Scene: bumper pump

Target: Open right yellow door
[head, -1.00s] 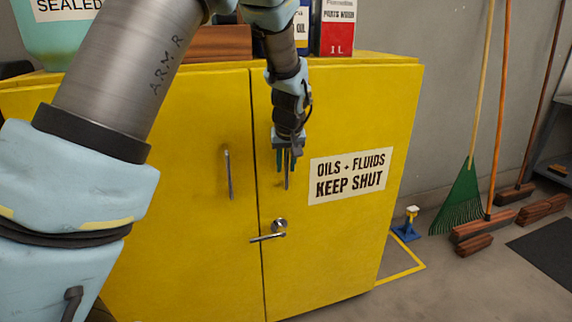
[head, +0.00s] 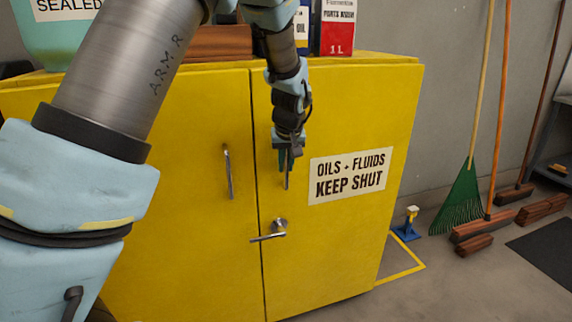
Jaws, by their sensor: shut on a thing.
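The right yellow door (head: 340,240) of the cabinet is shut, its edge along the dark seam beside the left door. It has a thin vertical grey pull handle (head: 287,181) and, below it, a silver lever (head: 268,231) that lies nearly level, pointing left across the seam. My gripper (head: 285,166) points down in front of the right door, left of the "OILS + FLUIDS KEEP SHUT" sign. Its green fingers are shut on the upper part of the pull handle and hide that part. The handle's lower end shows below them.
The left yellow door (head: 185,230) is shut and has its own vertical handle (head: 229,172). A blue item (head: 407,225) stands on the floor right of the cabinet, near a green rake (head: 460,205) and brooms.

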